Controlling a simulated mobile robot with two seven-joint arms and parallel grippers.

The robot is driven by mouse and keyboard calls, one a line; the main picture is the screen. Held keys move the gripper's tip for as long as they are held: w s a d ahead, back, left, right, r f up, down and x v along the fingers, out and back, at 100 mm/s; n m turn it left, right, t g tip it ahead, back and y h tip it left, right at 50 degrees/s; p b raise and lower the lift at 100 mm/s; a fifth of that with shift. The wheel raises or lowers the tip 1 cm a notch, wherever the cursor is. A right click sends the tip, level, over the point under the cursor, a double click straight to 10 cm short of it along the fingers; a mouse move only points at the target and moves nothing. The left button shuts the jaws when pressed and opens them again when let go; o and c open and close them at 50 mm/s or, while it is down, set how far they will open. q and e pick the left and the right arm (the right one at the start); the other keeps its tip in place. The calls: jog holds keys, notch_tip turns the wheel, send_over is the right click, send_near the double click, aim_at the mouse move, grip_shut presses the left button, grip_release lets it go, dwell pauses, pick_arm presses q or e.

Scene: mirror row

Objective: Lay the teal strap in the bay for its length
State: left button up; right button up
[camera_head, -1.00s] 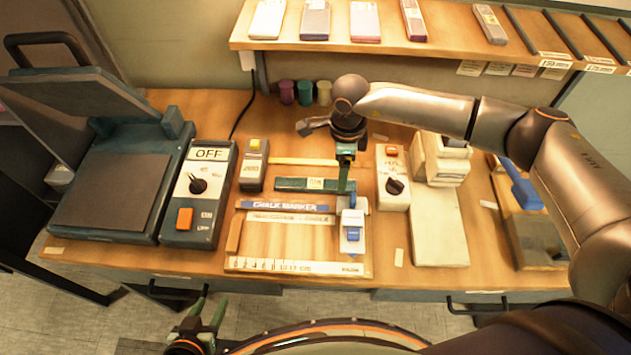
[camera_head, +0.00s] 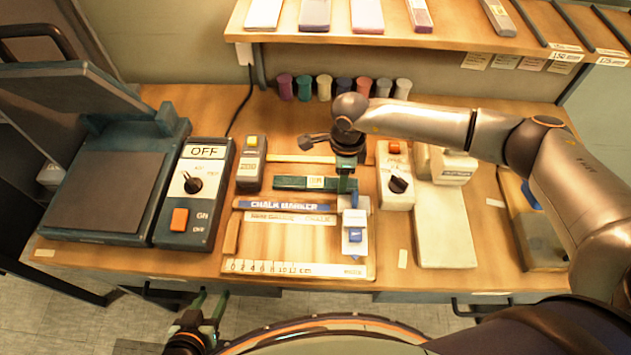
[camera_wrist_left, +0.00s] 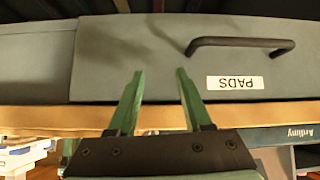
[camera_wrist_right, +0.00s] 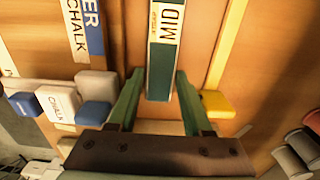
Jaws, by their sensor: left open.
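A dark teal bar labelled MID (camera_head: 300,183) lies flat across the wooden jig board (camera_head: 290,245); I cannot tell if it is the teal strap. In the right wrist view the bar (camera_wrist_right: 160,70) runs in between my right fingers. My right gripper (camera_head: 345,181) is open at the bar's right end, with a finger on each side. My left gripper (camera_head: 212,303) is open and empty, low in front of the bench; its wrist view shows a PADS drawer (camera_wrist_left: 130,60). Labelled bays between dark dividers (camera_head: 569,28) are on the shelf at upper right, partly cut off.
The jig carries a chalk marker strip (camera_head: 285,205), a ruler (camera_head: 290,267) and a white-and-blue block (camera_head: 353,220). A switch box (camera_head: 195,190) and a press (camera_head: 105,190) stand at left, a white dial box (camera_head: 396,175) at right. Several jars (camera_head: 325,88) line the back.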

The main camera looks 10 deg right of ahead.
grip_shut()
dwell(0.3)
